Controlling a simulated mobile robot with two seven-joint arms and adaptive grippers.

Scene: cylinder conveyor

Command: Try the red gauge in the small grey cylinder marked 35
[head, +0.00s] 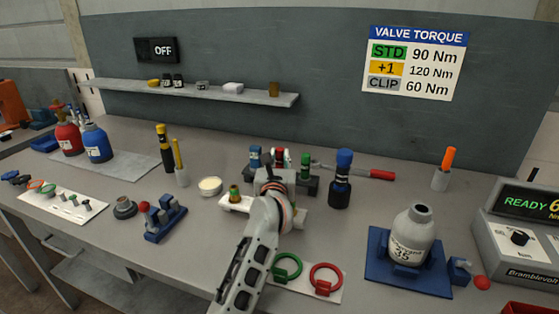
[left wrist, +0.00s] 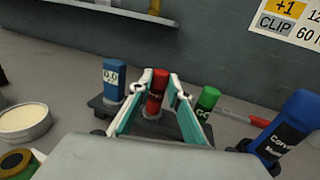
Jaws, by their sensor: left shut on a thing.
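The small grey cylinder (head: 412,236) marked 35 stands upright in a blue base at the right front of the bench. The red gauge (left wrist: 154,92) is upright in a dark rack (left wrist: 188,133), between a blue gauge (left wrist: 117,78) and a green gauge (left wrist: 203,103). My left gripper (left wrist: 158,88) is shut on the red gauge, one finger on each side; its lower end is at the rack. In the head view my left gripper (head: 277,168) reaches over the rack and partly hides the red gauge. My right gripper is not in view.
A dark blue-capped bottle (head: 340,182) stands right of the rack, with a red-handled tool (head: 370,173) behind it. Green (head: 287,267) and red (head: 325,279) rings lie in front. The bench between the bottle and the grey cylinder is mostly clear.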

